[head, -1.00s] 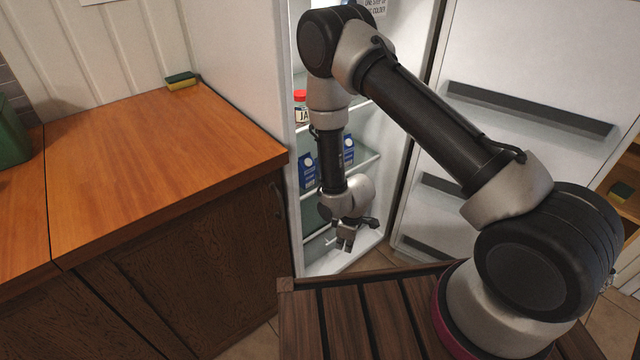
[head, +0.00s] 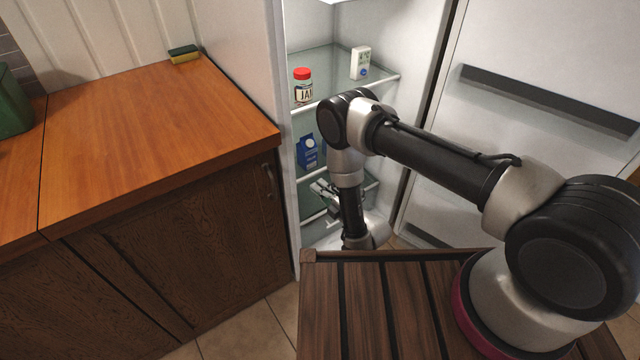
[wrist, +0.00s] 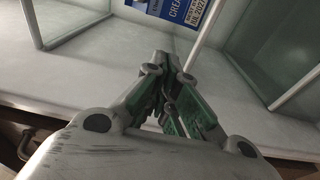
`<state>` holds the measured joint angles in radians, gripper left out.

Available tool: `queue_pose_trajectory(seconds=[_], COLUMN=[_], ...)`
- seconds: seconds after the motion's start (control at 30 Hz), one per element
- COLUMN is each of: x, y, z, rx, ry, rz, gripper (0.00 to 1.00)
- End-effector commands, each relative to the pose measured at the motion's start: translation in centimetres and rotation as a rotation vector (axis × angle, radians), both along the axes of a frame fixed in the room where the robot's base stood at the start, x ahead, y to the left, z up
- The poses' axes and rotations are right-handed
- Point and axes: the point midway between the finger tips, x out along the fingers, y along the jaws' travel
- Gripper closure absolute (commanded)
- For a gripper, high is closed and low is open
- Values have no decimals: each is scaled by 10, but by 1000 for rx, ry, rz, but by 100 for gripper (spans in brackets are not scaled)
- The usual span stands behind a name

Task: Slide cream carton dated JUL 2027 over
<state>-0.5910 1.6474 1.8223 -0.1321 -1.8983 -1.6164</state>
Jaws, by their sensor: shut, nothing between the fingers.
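A blue cream carton (head: 307,152) stands on a fridge shelf in the head view, below the jam jar. In the wrist view, the lower part of a blue carton (wrist: 178,9) shows at the top edge, with "CREA" and a white date label ending in 2027. My gripper (head: 319,187) is low in the fridge, below the carton's shelf, pointing inward. In the wrist view my gripper (wrist: 166,62) is shut and empty, apart from the carton. My arm hides part of the carton shelf.
The open fridge door (head: 520,150) is at the right. A wooden counter (head: 150,135) with a sponge (head: 184,54) is at the left.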

Motion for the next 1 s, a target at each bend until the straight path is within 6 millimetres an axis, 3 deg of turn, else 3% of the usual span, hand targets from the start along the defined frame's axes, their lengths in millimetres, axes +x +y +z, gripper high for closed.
queue_pose_trajectory(seconds=[0.37, 0.6, 1.0], x=[60, 91, 98], y=[53, 48, 47], z=[1, 0, 0], rx=[3, 2, 1], ry=[-1, 3, 3], rz=[1, -1, 0], gripper=[100, 100, 100])
